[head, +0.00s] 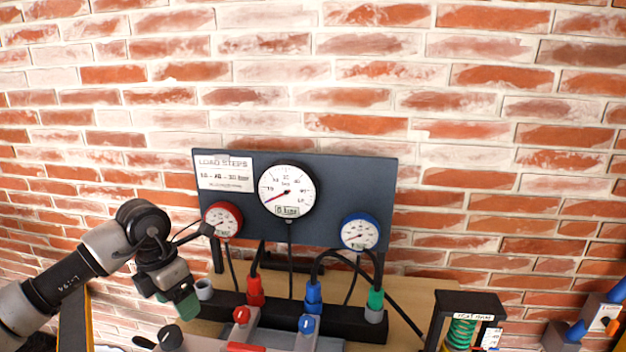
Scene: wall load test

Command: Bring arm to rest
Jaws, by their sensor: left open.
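My left arm comes in from the left edge of the head view. Its gripper (183,303) points downward at the left side of the bench, near a grey round fitting (204,289). The jaws are open; I see nothing held between them. A green patch shows at the gripper's tip. My right gripper is not in view. Behind the gripper stands a dark gauge panel (340,185) with a large white gauge (287,192), a red-rimmed gauge (223,220) and a blue-rimmed gauge (359,232).
A dark manifold (345,325) carries red (254,292), blue (313,296) and green (375,299) hose couplings. Red and blue knobs stand in front. A dark box with a green coil (461,331) is at the right. A brick wall (480,110) closes the back.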

